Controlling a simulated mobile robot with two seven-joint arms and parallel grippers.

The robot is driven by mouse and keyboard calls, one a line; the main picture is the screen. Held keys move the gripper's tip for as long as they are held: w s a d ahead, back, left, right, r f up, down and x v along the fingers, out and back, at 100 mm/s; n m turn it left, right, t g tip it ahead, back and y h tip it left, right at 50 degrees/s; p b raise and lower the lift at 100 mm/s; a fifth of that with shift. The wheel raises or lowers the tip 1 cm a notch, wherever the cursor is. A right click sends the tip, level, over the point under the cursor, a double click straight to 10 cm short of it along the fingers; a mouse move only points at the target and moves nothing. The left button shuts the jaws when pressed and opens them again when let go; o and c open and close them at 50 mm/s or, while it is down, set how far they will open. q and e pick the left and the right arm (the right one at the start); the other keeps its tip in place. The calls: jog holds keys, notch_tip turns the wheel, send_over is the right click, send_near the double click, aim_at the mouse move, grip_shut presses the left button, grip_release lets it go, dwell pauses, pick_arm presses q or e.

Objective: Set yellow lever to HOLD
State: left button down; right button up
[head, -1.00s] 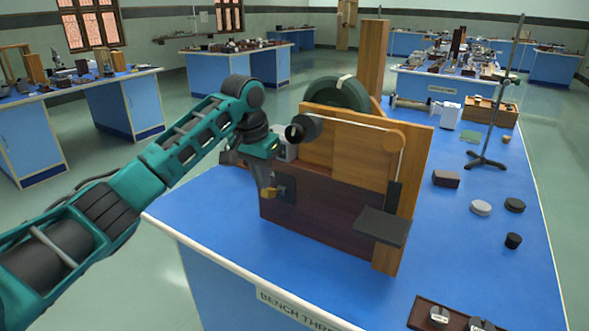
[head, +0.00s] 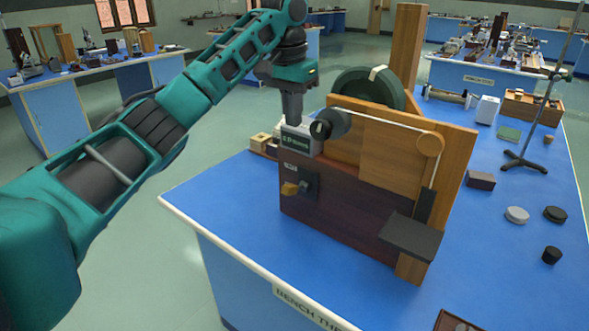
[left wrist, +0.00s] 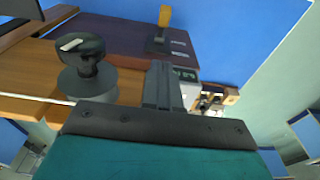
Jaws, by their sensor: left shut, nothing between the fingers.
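The yellow lever (head: 290,188) sits on a dark plate low on the left part of the dark red front panel (head: 335,222) of a wooden apparatus. It also shows at the top of the left wrist view (left wrist: 165,16). Small labels lie beside the lever, too small to read. My left gripper (head: 292,118) points down above the lever, by the grey display box at the panel's upper left corner. Its fingers (left wrist: 163,85) are together and empty, apart from the lever. My right gripper is not in view.
A black round knob (head: 321,129) juts out close to the left gripper. A dark shelf (head: 411,237) sticks out at the panel's right. Blue bench top (head: 235,215) is clear on the left. A stand (head: 523,160) and small weights (head: 517,215) are on the right.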

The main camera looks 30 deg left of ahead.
pick_arm(q)
jog(key=shift+s, duration=0.1)
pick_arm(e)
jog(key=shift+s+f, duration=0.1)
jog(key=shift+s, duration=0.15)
pick_arm(q)
send_over(293, 185)
jog(key=f, duration=0.9)
jog(key=shift+w+d+f, duration=0.1)
jog(key=shift+w+f, duration=0.1)
jog(key=shift+w, duration=0.05)
jog(key=f, duration=0.1)
jog(key=s+f, duration=0.1)
jog(key=f, duration=0.1)
jog(key=shift+f, duration=0.2)
jog(key=shift+s+f, duration=0.2)
jog(key=shift+f, duration=0.2)
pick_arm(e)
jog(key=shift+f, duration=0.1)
pick_arm(q)
jog(key=shift+f, duration=0.1)
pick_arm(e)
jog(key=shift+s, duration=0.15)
